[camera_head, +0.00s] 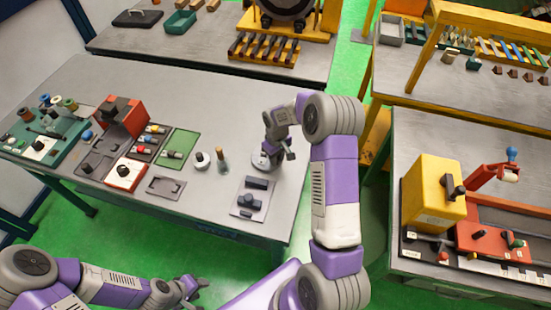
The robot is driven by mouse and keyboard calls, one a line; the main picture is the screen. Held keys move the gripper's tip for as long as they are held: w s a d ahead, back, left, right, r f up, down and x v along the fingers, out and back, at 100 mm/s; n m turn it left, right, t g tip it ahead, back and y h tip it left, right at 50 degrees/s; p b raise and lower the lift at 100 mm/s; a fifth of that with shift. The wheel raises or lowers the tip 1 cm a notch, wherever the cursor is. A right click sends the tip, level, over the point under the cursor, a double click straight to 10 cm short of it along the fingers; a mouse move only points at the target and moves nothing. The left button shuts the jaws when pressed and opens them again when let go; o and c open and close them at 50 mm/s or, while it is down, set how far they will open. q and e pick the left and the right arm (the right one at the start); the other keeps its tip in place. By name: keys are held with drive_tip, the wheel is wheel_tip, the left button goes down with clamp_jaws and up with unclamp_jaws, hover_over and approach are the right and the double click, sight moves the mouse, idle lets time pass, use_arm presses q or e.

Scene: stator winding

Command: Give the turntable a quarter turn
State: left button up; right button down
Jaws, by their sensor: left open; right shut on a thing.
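A small round grey disc, which looks like the turntable (260,163), sits near the right end of the left-hand grey workbench. My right gripper (271,154) reaches down over it from the right and is shut at the turntable. The gripper and wrist hide much of the disc and the exact place of contact. My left gripper (190,287) is open and empty, low in the view, in front of the bench and well away from the turntable.
A grey plate with dark parts (252,198) lies just in front of the turntable. A wooden-handled tool (221,160) and a small white round item (202,160) stand to its left. A red machine (122,115) and green tray (180,143) are further left. Bare bench lies behind.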

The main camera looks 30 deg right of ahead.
drive_tip(key=shift+w+d+n, duration=0.2)
drive_tip(key=shift+d+n, duration=0.1)
drive_tip(key=shift+n, duration=0.55)
drive_tip(key=shift+w+d+n, duration=0.15)
drive_tip(key=shift+d+n, duration=0.15)
drive_tip(key=shift+n, duration=0.55)
drive_tip(key=shift+w+d+n, duration=0.1)
drive_tip(key=shift+d+n, duration=0.05)
drive_tip(key=shift+n, duration=0.25)
drive_tip(key=c, duration=0.9)
unclamp_jaws()
drive_tip(key=shift+c, duration=0.2)
wheel_tip(320, 180, up, 8)
drive_tip(key=shift+f, duration=0.15)
